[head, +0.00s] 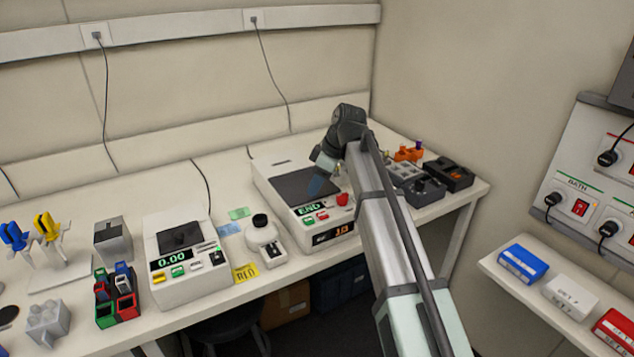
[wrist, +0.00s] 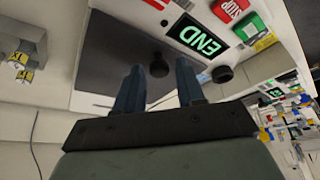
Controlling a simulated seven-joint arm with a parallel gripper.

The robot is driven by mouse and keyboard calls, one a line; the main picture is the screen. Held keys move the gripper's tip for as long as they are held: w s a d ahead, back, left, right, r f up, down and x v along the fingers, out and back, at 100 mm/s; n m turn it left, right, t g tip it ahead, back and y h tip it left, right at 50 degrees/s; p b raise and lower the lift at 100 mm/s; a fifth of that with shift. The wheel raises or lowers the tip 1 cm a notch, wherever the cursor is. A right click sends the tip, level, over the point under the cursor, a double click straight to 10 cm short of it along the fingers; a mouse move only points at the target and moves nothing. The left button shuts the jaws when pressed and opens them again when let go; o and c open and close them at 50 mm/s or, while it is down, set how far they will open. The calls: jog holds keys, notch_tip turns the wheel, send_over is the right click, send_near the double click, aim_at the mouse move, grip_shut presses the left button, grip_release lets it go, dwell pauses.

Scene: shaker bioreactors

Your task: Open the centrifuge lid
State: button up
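The centrifuge (head: 272,190) is a white box with a dark flat lid (head: 295,184), a lit green END display and a red button. The lid lies flat and looks closed. In the wrist view the dark lid (wrist: 112,50) fills the upper left, with the END display (wrist: 199,40) to its right. My gripper (head: 316,186) is over the lid, pointing down. In the wrist view my gripper (wrist: 158,68) is open, its two blue fingers apart.
Left of the centrifuge stand a small white device with a black top (head: 262,236) and a scale reading 0.00 (head: 186,285). Dark racks and blocks (head: 447,174) stand to its right, behind my arm. A wall shelf with boxes (head: 523,263) is at far right.

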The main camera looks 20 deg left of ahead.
grip_shut()
dwell(0.4)
jog(key=w+a, duration=1.1)
jog(key=shift+w+a, duration=0.2)
jog(key=shift+o, duration=1.3)
grip_release()
jog(key=shift+d+r, duration=0.1)
jog(key=v, duration=1.3)
jog(key=shift+d+r, duration=0.15)
jog(key=shift+r, duration=0.1)
